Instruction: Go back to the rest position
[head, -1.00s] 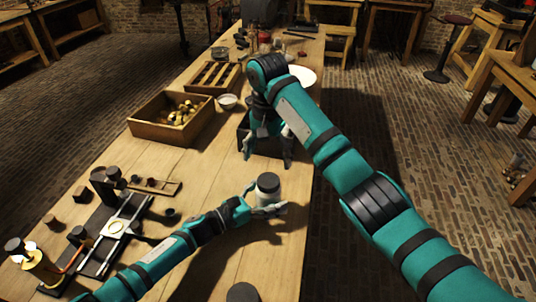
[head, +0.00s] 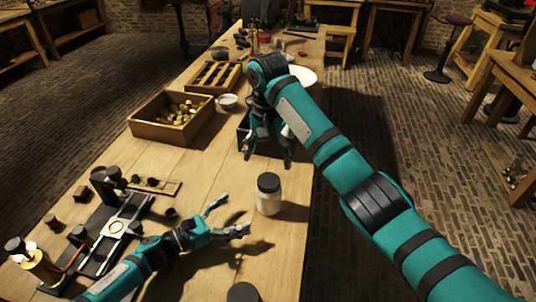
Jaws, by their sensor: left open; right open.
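My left gripper (head: 228,217) is open and empty, low over the table, to the left of a white jar with a dark lid (head: 268,195). The jar stands upright on the wooden table (head: 190,175) and is apart from the fingers. My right gripper (head: 268,152) is open, pointing down at a dark box (head: 243,128) near the table's right edge. My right arm and gripper hide much of that box and its inside.
A wooden crate (head: 150,130) of small brass-coloured pieces and a slotted tray (head: 213,78) stand farther back, near a small white bowl (head: 228,101). An apparatus with rails (head: 112,235) is at the left. A dark round lid (head: 243,292) shows at the front edge.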

